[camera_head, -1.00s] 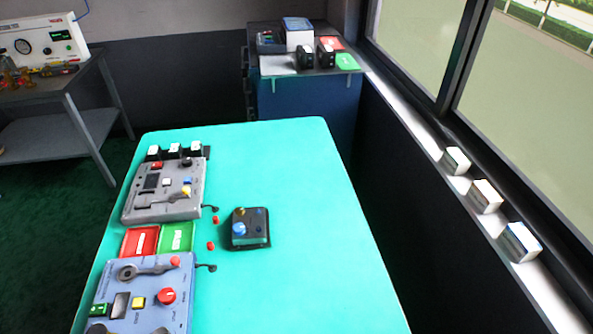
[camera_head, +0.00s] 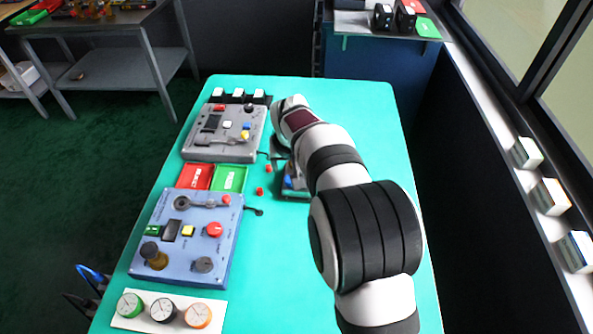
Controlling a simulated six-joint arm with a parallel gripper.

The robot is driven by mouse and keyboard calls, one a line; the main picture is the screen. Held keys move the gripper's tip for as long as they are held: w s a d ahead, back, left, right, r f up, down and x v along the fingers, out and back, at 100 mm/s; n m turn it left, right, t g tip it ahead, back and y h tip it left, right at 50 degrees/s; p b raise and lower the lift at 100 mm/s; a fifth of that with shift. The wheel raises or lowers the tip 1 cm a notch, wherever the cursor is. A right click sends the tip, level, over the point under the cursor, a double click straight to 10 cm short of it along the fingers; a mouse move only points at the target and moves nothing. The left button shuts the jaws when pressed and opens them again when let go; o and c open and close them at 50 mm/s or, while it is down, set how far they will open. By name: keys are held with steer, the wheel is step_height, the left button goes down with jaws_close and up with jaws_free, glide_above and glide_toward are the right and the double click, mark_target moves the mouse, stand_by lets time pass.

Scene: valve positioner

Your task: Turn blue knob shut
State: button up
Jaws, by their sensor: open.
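A small dark box with a teal front (camera_head: 292,193) stands on the green table, mostly hidden behind my arm. A bit of blue (camera_head: 288,182) shows at its left side, likely its blue knob; how far that knob is turned cannot be made out. My gripper (camera_head: 280,152) is a dark shape below my white wrist, just above and behind the box. It is open, with nothing seen in it. Its fingertips are hidden, so I cannot tell whether they touch or surround the knob.
A grey panel (camera_head: 203,150) and a blue panel (camera_head: 178,252) lie on the left, with a red tray (camera_head: 194,177) and a green tray (camera_head: 231,178) between them. Small red pieces (camera_head: 259,191) lie left of the box. Gauges (camera_head: 164,310) sit at the near left.

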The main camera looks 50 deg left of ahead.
steer(key=x, duration=1)
steer(key=shift+f, duration=0.15)
jaws_close()
